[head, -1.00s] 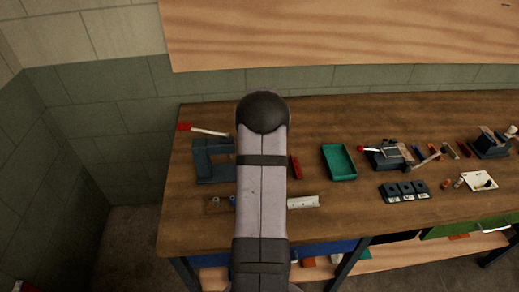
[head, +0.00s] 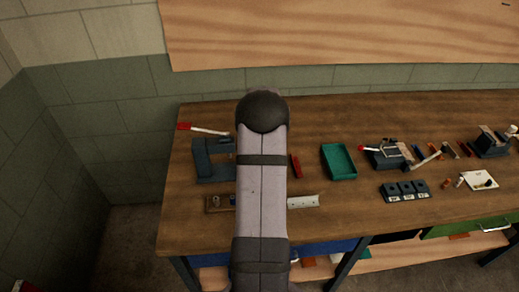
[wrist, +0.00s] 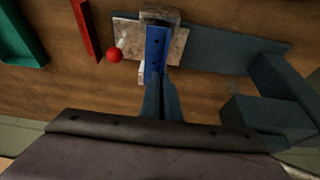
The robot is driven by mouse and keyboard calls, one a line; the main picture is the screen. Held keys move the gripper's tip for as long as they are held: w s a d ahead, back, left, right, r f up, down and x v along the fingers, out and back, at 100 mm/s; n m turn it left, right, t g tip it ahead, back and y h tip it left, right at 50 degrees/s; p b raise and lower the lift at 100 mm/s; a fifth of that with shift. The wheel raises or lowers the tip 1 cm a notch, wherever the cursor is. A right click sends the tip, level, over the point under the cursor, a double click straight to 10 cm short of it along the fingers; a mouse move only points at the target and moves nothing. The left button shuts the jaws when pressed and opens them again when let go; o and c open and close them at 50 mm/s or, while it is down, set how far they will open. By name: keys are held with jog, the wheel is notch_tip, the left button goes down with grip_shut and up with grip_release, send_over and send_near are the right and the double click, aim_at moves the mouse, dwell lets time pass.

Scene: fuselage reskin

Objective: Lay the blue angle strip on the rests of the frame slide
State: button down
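In the wrist view the blue angle strip (wrist: 156,48) runs away from my gripper (wrist: 161,90), whose two fingers are close together on its near end. The strip lies over or just above a pale metal plate and block (wrist: 175,45), which seem to belong to the frame slide. I cannot tell whether it touches the rests. A grey-blue base (wrist: 225,50) extends to the right of the plate. A red ball knob (wrist: 114,55) is left of the strip. In the head view my arm hides the gripper and strip; a grey-blue bracket (head: 202,160) shows beside the arm.
A red bar (wrist: 86,28) and a green tray (wrist: 20,35) lie left in the wrist view; the tray (head: 339,162) is right of my arm in the head view. A pale strip (head: 303,201) and black block (head: 404,191) lie nearer the bench front.

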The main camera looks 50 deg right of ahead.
jog(key=shift+f+b, duration=0.5)
jog(key=shift+f, duration=0.15)
jog(key=c, duration=1.9)
grip_release()
jog(key=shift+c, duration=0.2)
jog(key=shift+r, duration=0.1)
jog(key=shift+b+v, duration=1.3)
jog(key=shift+v, duration=2.3)
